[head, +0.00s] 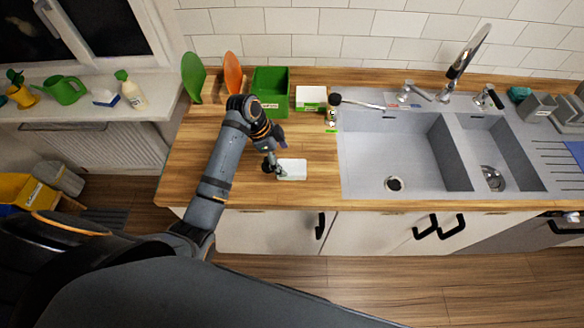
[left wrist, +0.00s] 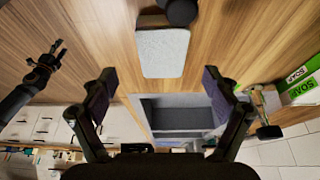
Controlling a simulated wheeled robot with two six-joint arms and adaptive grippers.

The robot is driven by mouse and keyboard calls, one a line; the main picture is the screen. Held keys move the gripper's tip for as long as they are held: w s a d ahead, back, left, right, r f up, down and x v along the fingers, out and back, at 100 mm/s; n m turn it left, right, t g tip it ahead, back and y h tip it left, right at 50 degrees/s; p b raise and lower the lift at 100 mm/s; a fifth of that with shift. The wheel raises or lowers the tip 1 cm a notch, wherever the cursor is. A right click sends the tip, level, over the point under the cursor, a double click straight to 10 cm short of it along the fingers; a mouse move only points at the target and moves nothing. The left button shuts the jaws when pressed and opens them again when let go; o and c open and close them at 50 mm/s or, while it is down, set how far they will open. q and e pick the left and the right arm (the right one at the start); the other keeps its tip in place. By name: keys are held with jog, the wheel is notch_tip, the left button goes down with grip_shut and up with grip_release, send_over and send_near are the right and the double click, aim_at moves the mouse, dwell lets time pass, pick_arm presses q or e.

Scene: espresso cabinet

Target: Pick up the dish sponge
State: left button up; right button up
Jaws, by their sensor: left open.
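A pale rectangular block (head: 292,167), which looks like the dish sponge, lies flat on the wooden counter left of the sink. It also shows in the left wrist view as a light grey slab (left wrist: 162,52). A greenish patch shows at its near edge in the head view. My left gripper (head: 275,157) is close to its left side. In the left wrist view, the open fingers (left wrist: 159,80) are empty and the slab lies ahead of the gap between them. A dark gripper, seemingly my right one (left wrist: 45,66), shows at the left of that view; its jaws are unclear.
A green box (head: 271,86), a white and green soap box (head: 311,98) and a dark-topped bottle or brush (head: 333,108) stand behind. The grey sink (head: 390,150) is to the right. A dark rounded thing (left wrist: 181,10) borders the slab in the wrist view. The front counter is clear.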

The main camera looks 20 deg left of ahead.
aim_at(291, 167)
pick_arm(q)
jog(key=p+x, duration=0.1)
jog(key=x, duration=0.2)
jog(key=shift+w+d+f+p, duration=0.2)
jog(key=shift+d+f+p, duration=0.1)
jog(key=shift+p, duration=0.1)
jog(key=shift+d+f, duration=0.15)
jog(key=shift+f, duration=0.2)
jog(key=shift+w+f, duration=0.1)
jog(key=shift+f, duration=0.05)
jog(key=shift+f, duration=0.25)
jog(key=shift+c, duration=0.4)
jog(key=c, duration=0.7)
